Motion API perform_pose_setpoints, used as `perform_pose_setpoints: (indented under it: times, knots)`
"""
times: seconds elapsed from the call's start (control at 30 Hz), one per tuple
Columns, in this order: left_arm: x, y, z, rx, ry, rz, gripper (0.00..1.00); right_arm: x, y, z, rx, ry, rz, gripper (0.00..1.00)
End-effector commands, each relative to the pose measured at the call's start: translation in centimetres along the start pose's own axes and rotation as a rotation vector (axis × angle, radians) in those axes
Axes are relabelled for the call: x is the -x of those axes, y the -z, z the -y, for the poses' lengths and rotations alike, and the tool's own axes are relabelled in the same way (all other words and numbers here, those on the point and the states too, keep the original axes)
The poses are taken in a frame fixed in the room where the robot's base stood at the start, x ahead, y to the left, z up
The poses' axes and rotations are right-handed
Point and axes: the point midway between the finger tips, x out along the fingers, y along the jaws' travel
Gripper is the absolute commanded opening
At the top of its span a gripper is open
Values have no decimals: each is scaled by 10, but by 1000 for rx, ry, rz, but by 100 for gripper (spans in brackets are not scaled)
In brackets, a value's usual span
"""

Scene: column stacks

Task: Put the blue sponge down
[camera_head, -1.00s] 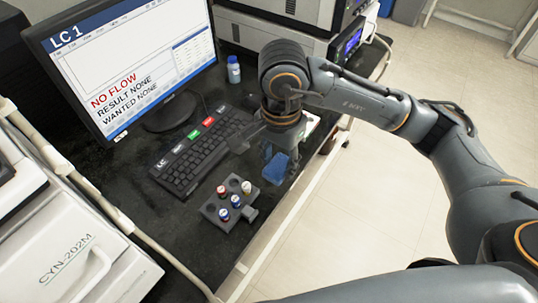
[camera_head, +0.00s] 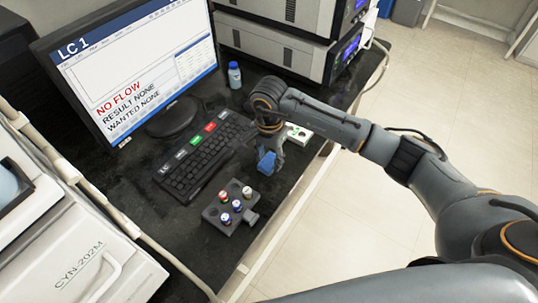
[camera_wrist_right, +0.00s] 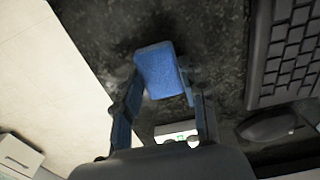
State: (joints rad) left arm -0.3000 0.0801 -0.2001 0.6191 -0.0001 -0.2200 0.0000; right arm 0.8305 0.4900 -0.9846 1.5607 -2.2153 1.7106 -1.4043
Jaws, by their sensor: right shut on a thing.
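The blue sponge (camera_head: 267,163) is a small block in the head view, at the end of my right arm. My right gripper (camera_head: 270,158) points down over the black bench, between the keyboard and the bench's front edge. In the right wrist view the sponge (camera_wrist_right: 160,72) sits between the fingertips of the right gripper (camera_wrist_right: 158,90), which is shut on it. I cannot tell whether the sponge touches the bench top. My left gripper is not in view.
A dark vial rack (camera_head: 227,214) with several capped vials stands just in front of the sponge. The keyboard (camera_head: 205,155) lies to its left. A white and green item (camera_head: 298,133) lies behind the gripper. A blue-capped bottle (camera_head: 234,75) stands further back.

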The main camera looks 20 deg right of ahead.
Motion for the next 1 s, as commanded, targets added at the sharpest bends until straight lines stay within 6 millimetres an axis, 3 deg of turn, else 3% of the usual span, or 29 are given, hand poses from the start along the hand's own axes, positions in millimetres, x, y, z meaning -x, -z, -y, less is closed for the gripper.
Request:
perform_pose_setpoints:
  times: [0.33,0.37,0.47,0.8,1.0]
  knots:
    - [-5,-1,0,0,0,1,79,-5,0,0,0,2,-2,16]
    - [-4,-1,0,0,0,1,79,-4,0,0,0,2,-1,43]
    - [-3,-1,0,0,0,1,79,-3,0,0,0,2,-1,64]
    - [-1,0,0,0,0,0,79,-1,0,0,0,2,-1,64]
    - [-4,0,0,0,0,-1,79,20,2,1,1,6,-5,64]
